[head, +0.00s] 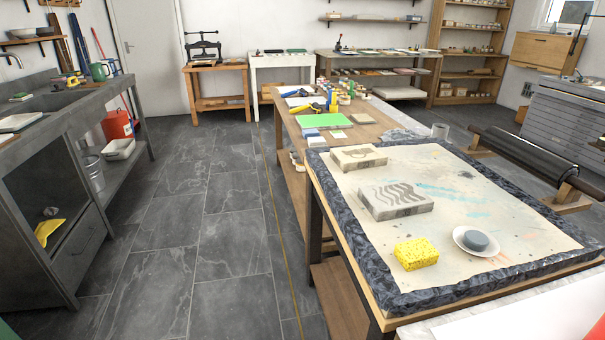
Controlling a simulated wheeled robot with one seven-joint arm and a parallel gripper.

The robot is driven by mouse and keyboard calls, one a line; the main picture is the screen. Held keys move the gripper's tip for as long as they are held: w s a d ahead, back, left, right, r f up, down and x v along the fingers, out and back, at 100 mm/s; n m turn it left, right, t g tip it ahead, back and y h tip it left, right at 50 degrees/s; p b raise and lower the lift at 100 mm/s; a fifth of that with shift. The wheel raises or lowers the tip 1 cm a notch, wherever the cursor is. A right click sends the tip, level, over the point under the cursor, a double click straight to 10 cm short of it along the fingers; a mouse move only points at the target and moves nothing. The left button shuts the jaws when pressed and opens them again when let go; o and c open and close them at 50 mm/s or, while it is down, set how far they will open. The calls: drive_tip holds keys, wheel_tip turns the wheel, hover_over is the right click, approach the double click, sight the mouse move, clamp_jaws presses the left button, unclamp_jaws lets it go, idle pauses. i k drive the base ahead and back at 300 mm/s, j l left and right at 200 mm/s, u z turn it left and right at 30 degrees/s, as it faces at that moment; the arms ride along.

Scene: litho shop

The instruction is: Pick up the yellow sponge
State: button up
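The yellow sponge (416,254) is a porous block lying flat near the front left part of the stone-edged table (352,241). It rests on the pale stained sheet (455,190) that covers the middle of the table. Nothing touches it, and all of it shows. My gripper is not in the head view.
A white dish with a grey round block (477,241) stands just right of the sponge. Two stone slabs, one wavy-patterned (396,203) and one behind it (358,158), lie farther back. Open tiled floor (205,240) lies left of the table. A large black roller (525,160) stands at right.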

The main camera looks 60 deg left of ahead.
sight(414, 255)
drive_tip(key=u, duration=1.4)
